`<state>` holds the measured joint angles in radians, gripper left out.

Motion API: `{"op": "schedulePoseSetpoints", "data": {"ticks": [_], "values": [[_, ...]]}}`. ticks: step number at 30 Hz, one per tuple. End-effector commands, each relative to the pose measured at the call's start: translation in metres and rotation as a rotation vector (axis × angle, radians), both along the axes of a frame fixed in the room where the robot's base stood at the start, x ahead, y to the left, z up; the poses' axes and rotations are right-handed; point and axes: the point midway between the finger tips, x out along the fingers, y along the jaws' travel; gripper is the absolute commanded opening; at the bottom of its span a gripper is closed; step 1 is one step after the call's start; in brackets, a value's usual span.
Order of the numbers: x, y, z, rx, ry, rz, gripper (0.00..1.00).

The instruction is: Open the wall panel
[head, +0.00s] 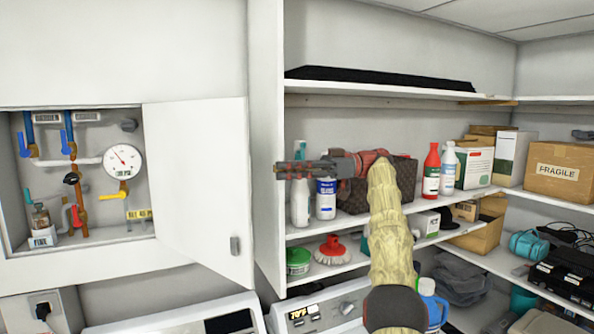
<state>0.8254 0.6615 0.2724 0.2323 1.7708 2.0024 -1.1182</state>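The wall panel's white door (202,180) stands swung open to the right, hinged at the right side of the recess. A small grey latch (234,245) is near its lower free edge. The recess behind holds blue-handled pipes, a round pressure gauge (124,161) and an orange pipe (78,195). My gripper (285,170) is to the right of the door's free edge, in front of the shelves, pointing left. It appears apart from the door and holds nothing that I can see. Its fingers are seen from the side, so their opening is unclear.
White shelves (400,226) at right hold bottles, a brown basket, boxes and a cardboard box marked FRAGILE (560,172). Two white machines (325,305) stand below. A wall socket with a plug (43,308) is at lower left. The shelf's side wall (266,130) stands beside the door.

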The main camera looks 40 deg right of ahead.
Motion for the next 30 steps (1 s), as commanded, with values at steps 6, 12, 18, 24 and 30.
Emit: {"op": "schedulePoseSetpoints", "data": {"ticks": [6,12,18,24,30], "values": [[-0.005,-0.004,-0.002,-0.003,-0.001,0.002,0.13],[-0.007,-0.015,-0.001,-0.001,0.0,0.001,0.13],[-0.01,-0.023,-0.001,-0.001,-0.001,0.001,0.13],[-0.012,-0.026,-0.001,-0.003,-0.001,0.002,0.13],[-0.013,-0.026,-0.001,-0.002,0.0,0.002,0.13]]}}
